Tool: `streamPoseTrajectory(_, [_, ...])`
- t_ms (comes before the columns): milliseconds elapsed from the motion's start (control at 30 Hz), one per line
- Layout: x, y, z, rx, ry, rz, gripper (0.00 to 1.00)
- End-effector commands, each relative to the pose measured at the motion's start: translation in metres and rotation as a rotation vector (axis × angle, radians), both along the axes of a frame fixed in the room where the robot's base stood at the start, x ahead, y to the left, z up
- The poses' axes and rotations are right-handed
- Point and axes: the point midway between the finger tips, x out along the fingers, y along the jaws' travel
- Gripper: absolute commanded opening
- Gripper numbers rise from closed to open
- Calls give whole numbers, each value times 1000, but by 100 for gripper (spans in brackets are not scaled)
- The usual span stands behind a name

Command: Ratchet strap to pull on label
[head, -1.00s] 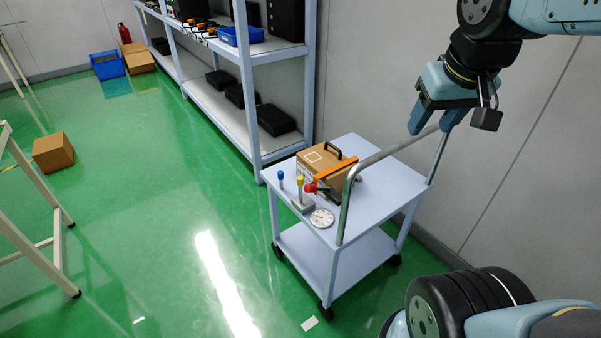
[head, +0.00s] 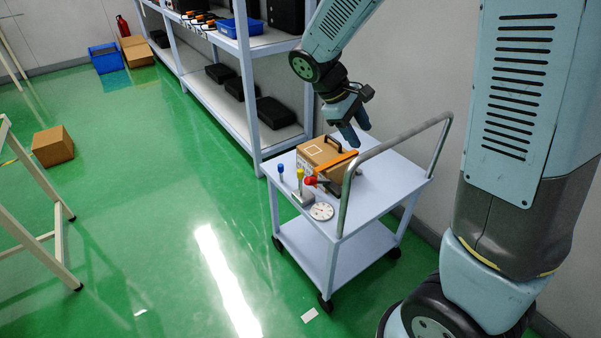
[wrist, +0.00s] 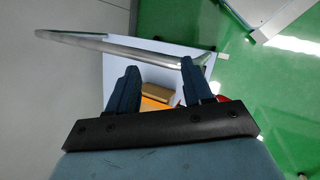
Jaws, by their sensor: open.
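A tan cardboard box (head: 318,153) with a black handle and a white square label (head: 314,150) stands on the cart top. An orange strap (head: 338,161) lies along its near right side, with a red-ended dark part (head: 311,182), perhaps the ratchet, at its left end. My gripper (head: 355,138) is open and empty, above and just right of the box. In the wrist view my gripper (wrist: 158,75) has its fingers apart, with part of the box (wrist: 160,91) and the orange strap (wrist: 154,104) between and behind them. The label is not visible there.
The pale cart (head: 385,185) has a metal push handle (head: 392,144) rising close to my gripper. A shelf (head: 250,100) stands behind.

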Motion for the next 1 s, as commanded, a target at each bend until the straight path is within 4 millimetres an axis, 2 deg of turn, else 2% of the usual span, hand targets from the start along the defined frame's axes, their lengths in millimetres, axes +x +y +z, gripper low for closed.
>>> streamPoseTrajectory(33, [7, 10, -12, -43, 27, 42, 51])
streamPoseTrajectory(200, [26, 36, -45, -185, 93, 174, 51])
streamPoseTrajectory(500, [51, 87, -106, -453, 186, 414, 51])
streamPoseTrajectory(867, [65, 147, -172, -760, 247, 673, 51])
streamPoseTrajectory(1000, [66, 175, -202, -897, 262, 785, 51])
